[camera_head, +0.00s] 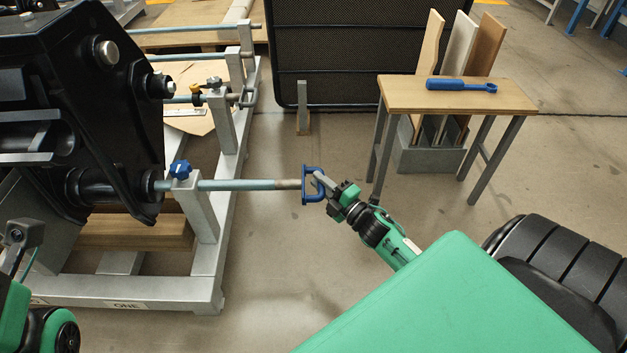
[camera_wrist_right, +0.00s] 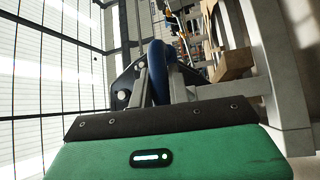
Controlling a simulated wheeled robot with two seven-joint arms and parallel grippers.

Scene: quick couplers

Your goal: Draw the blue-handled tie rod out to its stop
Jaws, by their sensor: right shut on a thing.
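The tie rod (camera_head: 250,185) is a pale teal bar with a blue D-shaped handle (camera_head: 306,171) at its right end. It runs level from the black machine body through a grey post (camera_head: 203,208) with a blue star knob (camera_head: 180,170). A good length of rod shows right of the post. My right gripper (camera_head: 318,184) is shut on the handle's outer bar. In the right wrist view the blue handle (camera_wrist_right: 158,58) shows between the fingers. My left gripper (camera_head: 22,238) is partly in view at the lower left, away from the rod; its jaw state is unclear.
The black machine body (camera_head: 90,110) stands at the left on a grey frame (camera_head: 150,290) marked ONE. A small wooden table (camera_head: 400,93) with a blue-handled wrench (camera_head: 460,86) stands at the back right. A dark mesh panel (camera_head: 350,50) stands behind. The floor around the handle is clear.

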